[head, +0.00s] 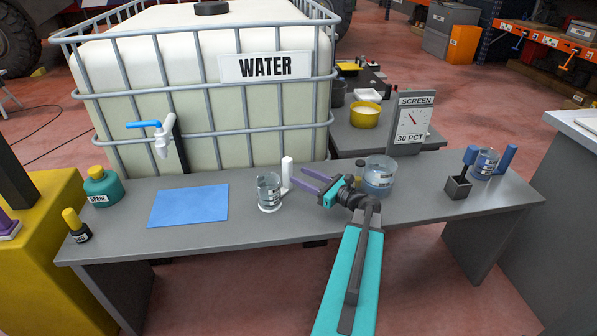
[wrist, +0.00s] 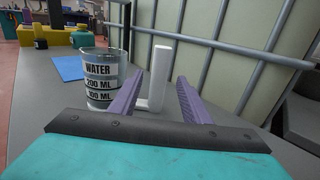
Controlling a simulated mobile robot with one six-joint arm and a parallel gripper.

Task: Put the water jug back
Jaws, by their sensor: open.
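The clear water jug (head: 269,190) with a white upright handle (head: 287,172) stands on the grey bench, right of a blue mat (head: 188,205). In the wrist view the jug (wrist: 100,85) reads WATER, 200 ML and 100 ML; how full it is I cannot tell. My gripper (head: 297,176) is open and empty, just right of the handle, its purple fingers pointing left towards it. In the wrist view the handle (wrist: 159,65) appears between the fingertips of my gripper (wrist: 158,82). Whether the fingers are around it or short of it is unclear.
A large WATER tank (head: 200,75) with a blue-handled tap (head: 160,133) stands behind the bench (head: 240,230). A green bottle (head: 102,188) and a small yellow-capped bottle (head: 76,226) stand left. A clear beaker (head: 379,178), dark cup (head: 457,188) and blue-handled jug (head: 484,164) stand right.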

